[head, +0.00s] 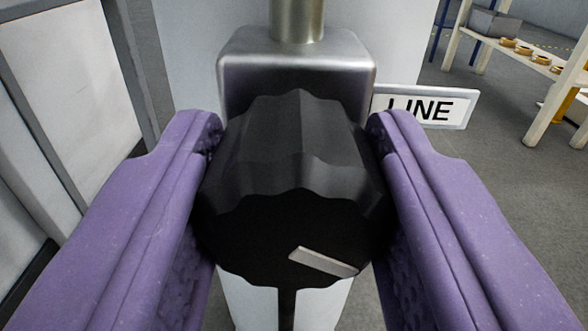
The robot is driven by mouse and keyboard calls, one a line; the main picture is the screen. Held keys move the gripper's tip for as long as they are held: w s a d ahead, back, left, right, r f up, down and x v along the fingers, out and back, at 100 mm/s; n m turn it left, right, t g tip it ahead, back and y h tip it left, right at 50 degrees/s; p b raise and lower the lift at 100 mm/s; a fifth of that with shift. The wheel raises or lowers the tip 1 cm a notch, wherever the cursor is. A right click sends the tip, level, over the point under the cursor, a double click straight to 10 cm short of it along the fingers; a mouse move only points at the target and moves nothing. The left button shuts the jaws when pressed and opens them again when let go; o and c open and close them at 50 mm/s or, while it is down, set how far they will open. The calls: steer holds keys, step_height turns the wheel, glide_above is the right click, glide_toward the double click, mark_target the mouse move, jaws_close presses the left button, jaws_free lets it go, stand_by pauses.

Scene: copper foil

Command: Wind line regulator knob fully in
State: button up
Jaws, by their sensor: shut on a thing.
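The line regulator knob (290,190) is black with a fluted edge and fills the middle of the head view. A pale bar mark (323,262) lies on the lower right of its front face, slanting down to the right. The knob sits in front of a grey metal regulator body (295,75). My gripper (293,205) has two purple padded fingers, one on each side of the knob, shut on it. A white sign reading "LINE" (425,108) stands to the right of the body. The knob's stem is hidden behind it.
A metal pipe (297,20) rises from the top of the regulator body. Pale panels (65,100) stand close on the left. A shelf (525,50) with a grey box and several small round items is at the far right. Grey floor lies open between.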

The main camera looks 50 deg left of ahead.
steer(key=m, duration=0.4)
steer(key=shift+d+f+m, duration=0.1)
steer(key=shift+f+m, duration=0.05)
steer(key=shift+m, duration=0.15)
steer(key=m, duration=0.4)
steer(key=shift+m, duration=0.3)
steer(key=m, duration=0.3)
steer(key=shift+s+m, duration=0.1)
steer(key=shift+m, duration=0.2)
steer(key=m, duration=0.4)
steer(key=shift+f, duration=0.1)
steer(key=m, duration=0.9)
steer(key=shift+m, duration=0.3)
steer(key=m, duration=0.4)
steer(key=shift+m, duration=2.1)
